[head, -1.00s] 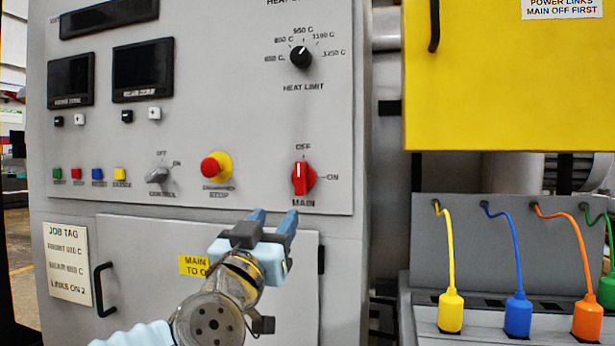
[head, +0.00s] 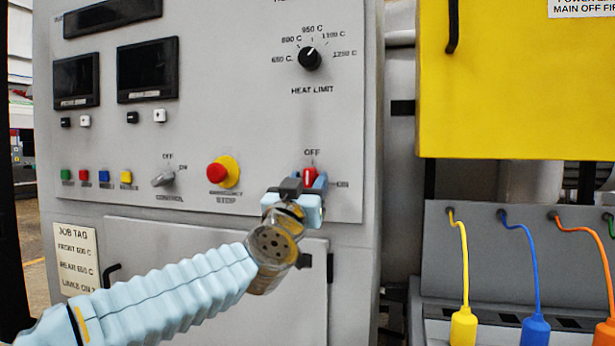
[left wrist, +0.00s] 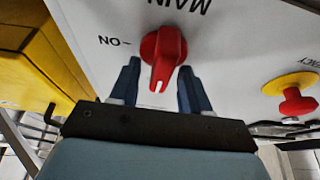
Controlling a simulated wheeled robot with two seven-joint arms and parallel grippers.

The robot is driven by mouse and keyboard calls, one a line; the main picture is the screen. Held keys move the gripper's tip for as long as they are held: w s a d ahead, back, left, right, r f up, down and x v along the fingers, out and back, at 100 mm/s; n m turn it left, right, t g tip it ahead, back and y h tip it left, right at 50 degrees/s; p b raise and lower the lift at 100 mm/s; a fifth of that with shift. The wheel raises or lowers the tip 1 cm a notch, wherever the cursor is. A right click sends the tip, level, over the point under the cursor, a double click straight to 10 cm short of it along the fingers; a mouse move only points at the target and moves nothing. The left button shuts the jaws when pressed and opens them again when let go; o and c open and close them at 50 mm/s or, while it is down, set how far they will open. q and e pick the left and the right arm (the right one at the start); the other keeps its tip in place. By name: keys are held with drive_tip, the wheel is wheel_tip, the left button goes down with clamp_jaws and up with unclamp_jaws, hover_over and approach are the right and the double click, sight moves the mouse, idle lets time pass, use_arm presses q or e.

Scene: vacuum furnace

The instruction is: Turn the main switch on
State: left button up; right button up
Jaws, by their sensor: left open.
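The red main switch (head: 310,175) is on the grey panel under the OFF label, with ON to its right. In the left wrist view its knob (left wrist: 163,55) shows whole, with a white mark on its handle. In the head view it is partly hidden by my left gripper (head: 304,183). That gripper is open, with one blue finger on each side of the knob. In the left wrist view the fingers (left wrist: 158,88) show gaps to the knob. In the head view the knob's handle looks upright, toward OFF. My right gripper is not in view.
A red and yellow emergency stop (head: 223,172) sits left of the switch, and the control knob (head: 163,178) farther left. The heat limit dial (head: 310,59) is above. A yellow cover (head: 520,80) and colored cables (head: 463,270) stand at the right.

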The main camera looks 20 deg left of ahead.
use_arm(q)
drive_tip(key=shift+w+r, duration=0.1)
drive_tip(key=shift+w, duration=0.15)
drive_tip(key=shift+c, duration=0.2)
clamp_jaws()
